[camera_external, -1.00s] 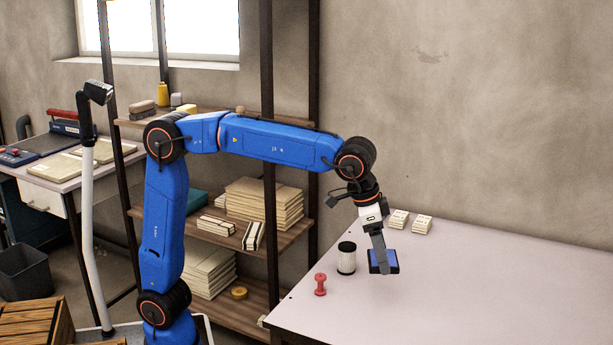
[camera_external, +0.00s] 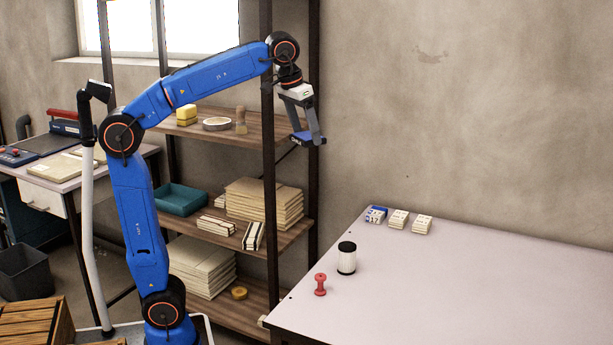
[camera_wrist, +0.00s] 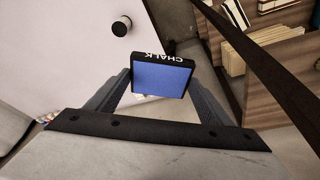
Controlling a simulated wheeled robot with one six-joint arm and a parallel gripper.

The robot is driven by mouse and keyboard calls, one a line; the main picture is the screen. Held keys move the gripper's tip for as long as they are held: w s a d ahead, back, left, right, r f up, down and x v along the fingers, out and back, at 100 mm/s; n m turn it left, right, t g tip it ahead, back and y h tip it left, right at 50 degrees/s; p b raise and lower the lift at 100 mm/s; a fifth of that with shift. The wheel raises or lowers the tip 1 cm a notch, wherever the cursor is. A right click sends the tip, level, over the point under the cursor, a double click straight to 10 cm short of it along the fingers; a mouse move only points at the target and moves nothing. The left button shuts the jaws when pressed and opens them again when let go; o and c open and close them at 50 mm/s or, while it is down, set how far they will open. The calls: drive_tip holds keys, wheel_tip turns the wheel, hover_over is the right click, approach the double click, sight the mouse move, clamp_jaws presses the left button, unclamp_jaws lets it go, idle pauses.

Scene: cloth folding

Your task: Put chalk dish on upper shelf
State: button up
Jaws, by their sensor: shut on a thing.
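The chalk dish (camera_wrist: 163,80) is a small blue and black block with "CHALK" on its dark rim. In the wrist view it sits between the two fingers of my gripper (camera_wrist: 160,92), which is shut on it. In the external view my gripper (camera_external: 306,137) holds the dish (camera_external: 299,137) in the air beside the right front post of the shelf unit. The fingers hide part of the dish there. The upper shelf (camera_external: 262,128) is wooden and lies just left of my gripper, at about its height in the picture.
The upper shelf bears a yellow block (camera_external: 186,113), a round tin (camera_external: 217,124) and a brush (camera_external: 241,120). The dark shelf post (camera_external: 268,200) stands close to my gripper. The lower shelf holds a teal tray (camera_external: 181,199) and stacked cloths (camera_external: 262,203). The table (camera_external: 450,290) is mostly clear.

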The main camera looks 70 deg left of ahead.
drive_tip(key=s+a+r+n+y, duration=0.15)
drive_tip(key=s+a+r, duration=0.3)
drive_tip(key=s, duration=0.55)
drive_tip(key=s+a+r+n, duration=0.3)
drive_tip(key=s+a+r, duration=0.15)
drive_tip(key=s, duration=0.55)
drive_tip(key=s+a+r+n, duration=0.2)
drive_tip(key=s+a+r, duration=0.25)
drive_tip(key=s, duration=0.55)
drive_tip(key=w+a+f, duration=0.3)
drive_tip(key=w+a, duration=0.9)
drive_tip(key=w, duration=0.5)
drive_tip(key=w+a+f, duration=0.3)
drive_tip(key=w+a, duration=0.2)
drive_tip(key=a, duration=0.3)
drive_tip(key=w+a+f, duration=0.3)
drive_tip(key=w+a, duration=0.3)
drive_tip(key=a, duration=0.2)
drive_tip(key=shift+g, duration=0.4)
drive_tip(key=shift+s+f, duration=0.15)
drive_tip(key=shift+f, duration=2.3)
drive_tip(key=shift+s+f, duration=0.1)
drive_tip(key=shift+f, duration=2.3)
drive_tip(key=shift+f, duration=0.15)
drive_tip(key=o, duration=1.2)
